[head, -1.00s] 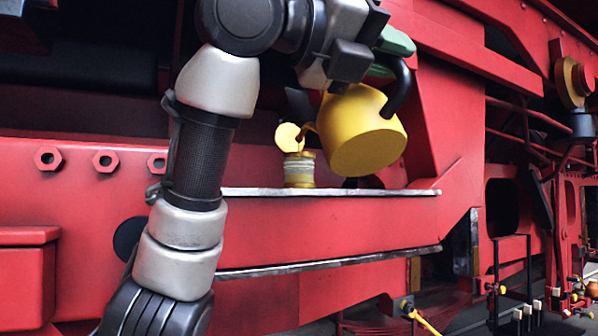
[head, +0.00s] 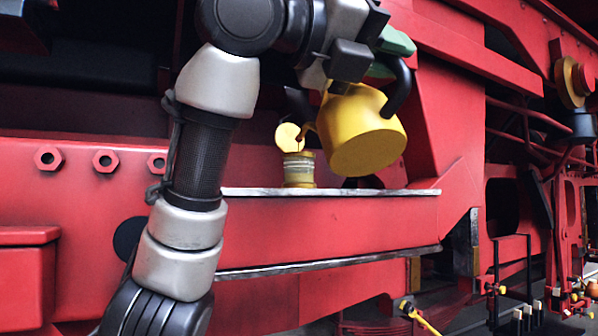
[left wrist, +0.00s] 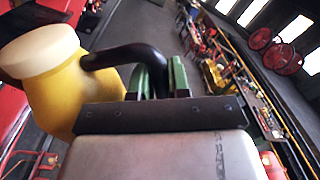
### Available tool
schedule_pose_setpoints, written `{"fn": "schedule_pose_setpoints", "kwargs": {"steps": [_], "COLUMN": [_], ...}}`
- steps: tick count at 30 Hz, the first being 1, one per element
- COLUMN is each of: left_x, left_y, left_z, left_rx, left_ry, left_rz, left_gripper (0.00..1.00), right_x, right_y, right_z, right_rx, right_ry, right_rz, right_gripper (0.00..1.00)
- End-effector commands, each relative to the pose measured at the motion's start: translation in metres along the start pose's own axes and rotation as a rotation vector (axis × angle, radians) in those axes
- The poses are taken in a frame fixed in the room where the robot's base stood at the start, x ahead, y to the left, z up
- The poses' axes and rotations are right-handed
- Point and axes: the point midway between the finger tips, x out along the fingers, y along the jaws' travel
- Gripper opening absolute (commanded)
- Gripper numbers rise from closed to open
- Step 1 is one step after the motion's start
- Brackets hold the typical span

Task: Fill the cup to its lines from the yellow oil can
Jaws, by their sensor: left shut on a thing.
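The yellow oil can (head: 365,132) is tilted, with its spout (head: 307,128) pointing down over the cup. My left gripper (head: 392,55) is shut on the can's black handle (head: 400,88). In the left wrist view, the green finger pads (left wrist: 160,78) close around the handle (left wrist: 122,56), beside the yellow can body (left wrist: 52,88). The small cup (head: 299,169) stands upright on the ledge, with pale lines around its clear wall and a yellowish tint inside. Its round yellow lid (head: 288,137) stands open. A thin thread seems to hang below the spout tip. The exact level is too small to read.
The cup stands on a narrow grey-topped ledge (head: 390,192) of the red engine frame (head: 320,225). Red hex nuts (head: 105,161) line the frame at left. A red beam (head: 470,45) runs close behind the can. The floor at lower right holds small parts.

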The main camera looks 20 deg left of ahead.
Motion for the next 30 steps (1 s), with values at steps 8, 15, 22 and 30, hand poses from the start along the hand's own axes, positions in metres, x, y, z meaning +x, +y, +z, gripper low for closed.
{"fn": "schedule_pose_setpoints", "kwargs": {"steps": [8,15,22,30], "left_x": [-0.001,-0.001,-0.001,0.000], "left_y": [-0.001,-0.002,-0.005,-0.005], "left_z": [0.001,0.005,0.013,0.013], "left_rx": [0.001,-0.016,-0.048,-0.050], "left_ry": [-0.002,-0.002,-0.002,-0.002], "left_rz": [-0.002,-0.002,-0.002,-0.002], "left_gripper": [0.00,0.00,0.00,0.00], "right_x": [0.000,0.000,0.000,0.000], "right_y": [0.002,0.003,0.002,0.000], "right_z": [0.000,0.001,0.001,0.000], "right_rx": [-0.001,-0.001,-0.001,0.000], "right_ry": [0.000,-0.001,-0.001,0.000], "right_rz": [0.002,0.003,0.003,0.000], "right_gripper": [0.44,0.44,0.44,0.44]}}
